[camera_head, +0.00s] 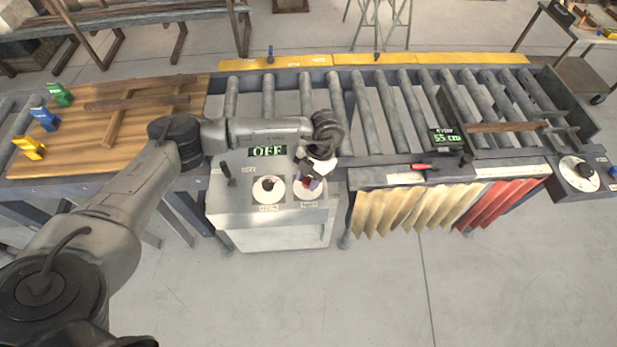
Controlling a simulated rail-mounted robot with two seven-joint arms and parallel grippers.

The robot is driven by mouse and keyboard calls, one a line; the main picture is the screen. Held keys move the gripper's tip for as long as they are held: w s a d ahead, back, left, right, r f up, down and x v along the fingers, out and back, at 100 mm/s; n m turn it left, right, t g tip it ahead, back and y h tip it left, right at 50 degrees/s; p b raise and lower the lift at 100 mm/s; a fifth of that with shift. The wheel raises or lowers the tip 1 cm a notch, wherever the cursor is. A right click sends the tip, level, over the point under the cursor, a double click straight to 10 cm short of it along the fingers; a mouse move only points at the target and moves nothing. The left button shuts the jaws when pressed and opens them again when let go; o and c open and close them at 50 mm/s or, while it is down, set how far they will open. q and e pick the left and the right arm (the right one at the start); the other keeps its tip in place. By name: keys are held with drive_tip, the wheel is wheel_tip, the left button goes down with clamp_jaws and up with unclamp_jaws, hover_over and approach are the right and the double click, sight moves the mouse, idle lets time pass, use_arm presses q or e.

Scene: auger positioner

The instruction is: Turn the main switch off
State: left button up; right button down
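The grey control box (268,223) stands at the front of the roller conveyor. Its small display (267,151) reads OFF in green. The box top carries a short dark lever (227,172) at the left, a round white dial (268,189) in the middle and another round dial (309,189) at the right; their labels are too small to read. My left gripper (312,178) points down at the right dial and covers part of it. I cannot tell whether its fingers touch the dial or are open or shut. My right gripper is out of view.
The roller conveyor (392,110) runs behind the box, with a 55 cm readout (446,137) at the right. A wooden table (60,155) with coloured clamps is at the left. Another dial (578,172) sits far right. The floor in front is clear.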

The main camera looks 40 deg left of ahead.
use_arm(q)
drive_tip(key=o, duration=0.4)
drive_tip(key=shift+r, duration=0.1)
drive_tip(key=b+v, duration=0.2)
drive_tip(key=v, duration=1.1)
drive_tip(key=shift+w+r, duration=0.2)
drive_tip(key=shift+r, duration=0.05)
